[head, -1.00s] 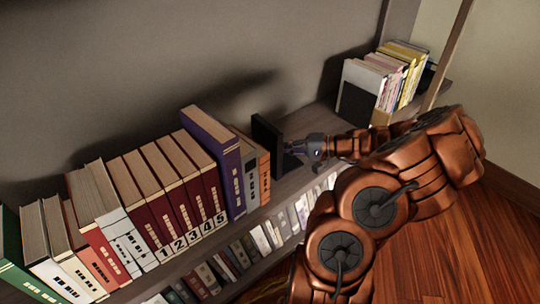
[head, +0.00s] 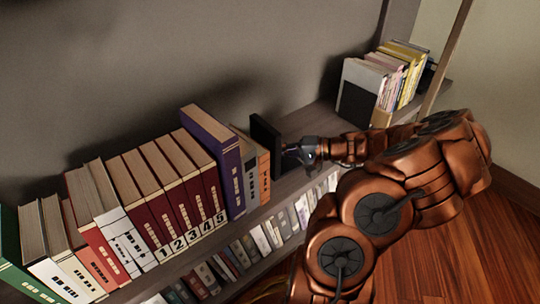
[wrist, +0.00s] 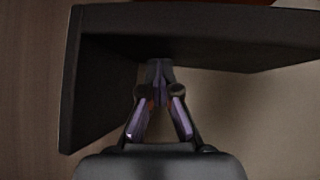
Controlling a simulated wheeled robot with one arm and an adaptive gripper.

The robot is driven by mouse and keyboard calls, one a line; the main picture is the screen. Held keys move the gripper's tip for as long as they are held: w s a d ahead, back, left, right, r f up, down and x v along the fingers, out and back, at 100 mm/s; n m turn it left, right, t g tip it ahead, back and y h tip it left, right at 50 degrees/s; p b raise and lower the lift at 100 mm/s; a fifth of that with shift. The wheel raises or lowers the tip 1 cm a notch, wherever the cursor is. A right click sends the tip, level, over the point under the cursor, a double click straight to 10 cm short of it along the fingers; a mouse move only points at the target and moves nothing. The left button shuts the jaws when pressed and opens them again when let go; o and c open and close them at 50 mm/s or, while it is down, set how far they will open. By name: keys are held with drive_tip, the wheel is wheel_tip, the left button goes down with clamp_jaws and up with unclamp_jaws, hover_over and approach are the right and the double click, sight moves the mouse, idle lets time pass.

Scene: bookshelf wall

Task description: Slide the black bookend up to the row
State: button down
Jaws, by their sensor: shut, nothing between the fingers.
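The black bookend (head: 265,138) stands upright on the shelf at the right end of the row of books, beside the orange book (head: 264,182). From the head view it looks against or very close to that book; I cannot tell if a gap is left. My gripper (head: 288,152) is on the bookend's right side, shut and empty. In the wrist view the bookend (wrist: 200,27) spans the top as a dark plate with a side part at left. My fingertips (wrist: 159,72) meet together at its face and seem to touch it.
The row (head: 160,190) holds several red numbered volumes, a tall purple book (head: 222,160) and others. Another book group (head: 385,80) stands at the far right. The shelf between is bare. A lower shelf of books (head: 265,235) runs beneath.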

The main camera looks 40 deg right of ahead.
drive_tip(key=shift+a+b, duration=0.4)
drive_tip(key=shift+a, duration=2)
drive_tip(key=shift+a, duration=0.9)
drive_tip(key=shift+d, duration=0.1)
drive_tip(key=shift+d, duration=2)
drive_tip(key=v, duration=1.1)
drive_tip(key=shift+d, duration=0.1)
drive_tip(key=shift+s+d+r, duration=0.1)
drive_tip(key=shift+s+d, duration=0.1)
drive_tip(key=shift+s, duration=0.15)
